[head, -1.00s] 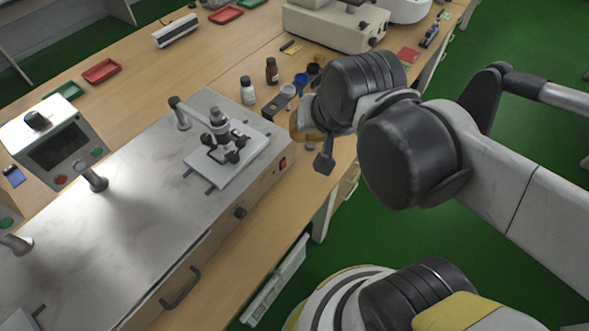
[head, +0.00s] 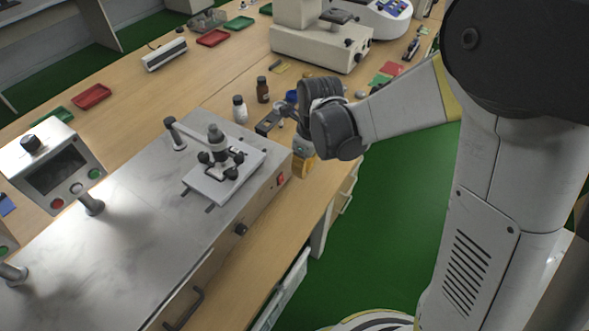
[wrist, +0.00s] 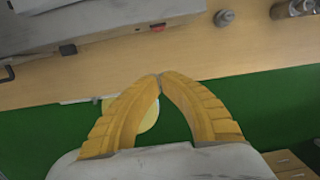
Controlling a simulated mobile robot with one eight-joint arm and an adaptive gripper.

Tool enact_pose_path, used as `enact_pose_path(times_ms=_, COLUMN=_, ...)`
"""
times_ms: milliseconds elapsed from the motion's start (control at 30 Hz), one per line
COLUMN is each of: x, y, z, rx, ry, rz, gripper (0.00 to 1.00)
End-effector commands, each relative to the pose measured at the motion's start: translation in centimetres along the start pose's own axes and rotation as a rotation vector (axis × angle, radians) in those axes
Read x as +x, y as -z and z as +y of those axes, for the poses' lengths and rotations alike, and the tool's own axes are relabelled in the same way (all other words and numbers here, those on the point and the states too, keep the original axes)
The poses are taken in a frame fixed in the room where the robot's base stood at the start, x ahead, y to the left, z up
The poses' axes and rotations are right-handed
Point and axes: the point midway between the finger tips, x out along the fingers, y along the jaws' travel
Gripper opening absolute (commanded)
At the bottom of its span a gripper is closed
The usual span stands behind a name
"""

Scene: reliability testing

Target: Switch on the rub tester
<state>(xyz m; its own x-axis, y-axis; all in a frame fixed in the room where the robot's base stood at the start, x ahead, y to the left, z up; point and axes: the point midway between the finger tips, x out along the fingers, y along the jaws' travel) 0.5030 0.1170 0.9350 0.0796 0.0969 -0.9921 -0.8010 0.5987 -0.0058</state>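The rub tester (head: 130,215) is a long box with a grey marbled top on the bench. A red switch (head: 281,180) sits at the right end of its front face, with a black knob (head: 240,229) further left. The switch also shows near the top of the wrist view (wrist: 157,27). My gripper (head: 302,168) has orange-yellow fingers and is just right of the tester's right end, near the switch but apart from it. In the wrist view its fingertips (wrist: 160,76) meet with nothing between them. The switch lies beyond the tips.
A control box with a screen (head: 55,170) stands on the tester's left. Two small bottles (head: 240,109) and small containers stand behind my gripper. A beige instrument (head: 320,45) is further back. Green floor (head: 400,200) is open in front of the bench.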

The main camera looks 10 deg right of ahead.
Motion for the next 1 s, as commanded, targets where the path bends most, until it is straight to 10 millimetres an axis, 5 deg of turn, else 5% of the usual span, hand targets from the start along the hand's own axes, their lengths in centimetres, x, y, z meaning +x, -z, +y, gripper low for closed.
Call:
enact_pose_path(times_ms=533, x=1.5, y=-0.1, z=0.0, rx=0.022, ry=-0.004, rz=0.003, gripper=0.00)
enact_pose_path(times_ms=1000, x=11.0, y=0.0, z=0.0, rx=0.022, ry=-0.003, rz=0.003, gripper=0.00)
